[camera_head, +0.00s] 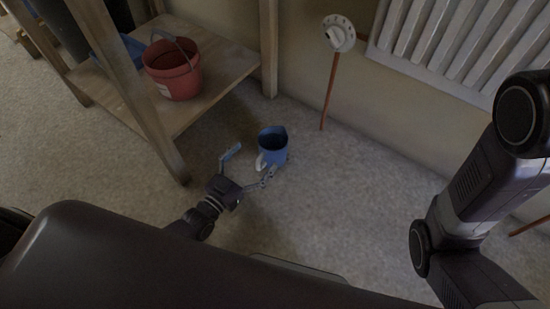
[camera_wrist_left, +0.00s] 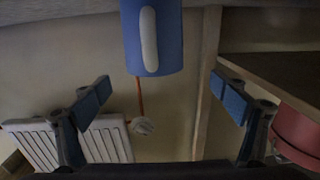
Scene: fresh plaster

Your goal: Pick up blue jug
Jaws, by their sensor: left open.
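The blue jug (camera_head: 272,145) stands upright on the grey floor, with its white handle (camera_head: 261,162) towards my left gripper. My left gripper (camera_head: 250,167) is open and empty, low near the floor, with its fingers spread just short of the jug. In the left wrist view the jug (camera_wrist_left: 168,38) shows at the top middle, its white handle facing the camera. The open fingers (camera_wrist_left: 160,98) stand to either side, apart from the jug. My right arm comes in at the right of the head view, but its gripper is out of view.
A wooden shelf unit (camera_head: 215,75) stands left of the jug, with a red bucket (camera_head: 173,70) on its lower board. A white radiator (camera_head: 455,40) with a valve (camera_head: 338,33) and copper pipe (camera_head: 330,92) is on the wall behind. The floor right of the jug is clear.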

